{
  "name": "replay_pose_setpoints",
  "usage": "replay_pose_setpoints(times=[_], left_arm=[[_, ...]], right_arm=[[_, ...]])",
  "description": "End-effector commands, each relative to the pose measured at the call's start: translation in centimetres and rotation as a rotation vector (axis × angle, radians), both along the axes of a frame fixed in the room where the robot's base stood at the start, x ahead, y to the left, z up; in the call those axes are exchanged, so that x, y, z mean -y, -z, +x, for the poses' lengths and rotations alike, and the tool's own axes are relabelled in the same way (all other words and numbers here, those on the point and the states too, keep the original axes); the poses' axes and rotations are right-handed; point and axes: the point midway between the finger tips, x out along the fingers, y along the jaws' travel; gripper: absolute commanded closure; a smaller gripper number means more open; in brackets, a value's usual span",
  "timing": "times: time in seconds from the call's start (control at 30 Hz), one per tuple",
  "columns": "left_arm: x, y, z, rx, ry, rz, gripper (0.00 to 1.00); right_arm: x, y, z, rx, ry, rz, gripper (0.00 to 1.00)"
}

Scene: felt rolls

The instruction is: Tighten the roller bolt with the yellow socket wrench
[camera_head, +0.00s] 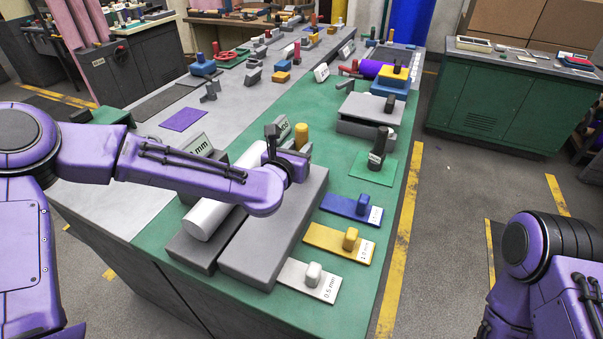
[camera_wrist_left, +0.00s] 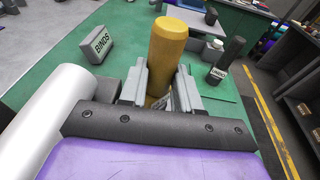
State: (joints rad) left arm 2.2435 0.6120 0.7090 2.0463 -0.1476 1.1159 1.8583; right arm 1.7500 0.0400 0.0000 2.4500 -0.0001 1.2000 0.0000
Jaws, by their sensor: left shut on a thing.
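The yellow socket wrench (camera_head: 301,134) stands upright above the far end of the grey block by the roller; I take the yellow cylinder to be this wrench. My left gripper (camera_head: 288,158) is shut on it. In the left wrist view the two grey fingers (camera_wrist_left: 159,92) close on the lower part of the yellow handle (camera_wrist_left: 167,48). The white roller (camera_head: 222,196) lies beside the grey block, partly covered by my left arm. It also shows in the left wrist view (camera_wrist_left: 45,120). The roller bolt and the wrench's lower end are hidden. My right gripper is out of view.
Blue (camera_head: 350,209), yellow (camera_head: 340,243) and white (camera_head: 309,280) gauge plates with knobs lie right of the grey block (camera_head: 270,236). A dark post (camera_head: 379,146) stands on a green plate behind them. A "BINDS" sign (camera_wrist_left: 102,43) stands near the wrench.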

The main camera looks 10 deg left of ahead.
Motion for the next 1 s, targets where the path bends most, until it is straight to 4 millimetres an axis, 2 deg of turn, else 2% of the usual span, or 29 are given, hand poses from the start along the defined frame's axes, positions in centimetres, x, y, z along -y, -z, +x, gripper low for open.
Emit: replay_pose_setpoints(times=[0.27, 1.0], left_arm=[[0.0, -0.1, 0.0, -0.003, -0.001, 0.001, 1.00], [0.0, -5.6, 0.0, 0.001, 0.001, 0.000, 1.00]], right_arm=[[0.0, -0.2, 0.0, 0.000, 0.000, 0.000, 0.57], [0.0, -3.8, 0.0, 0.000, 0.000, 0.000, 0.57]])
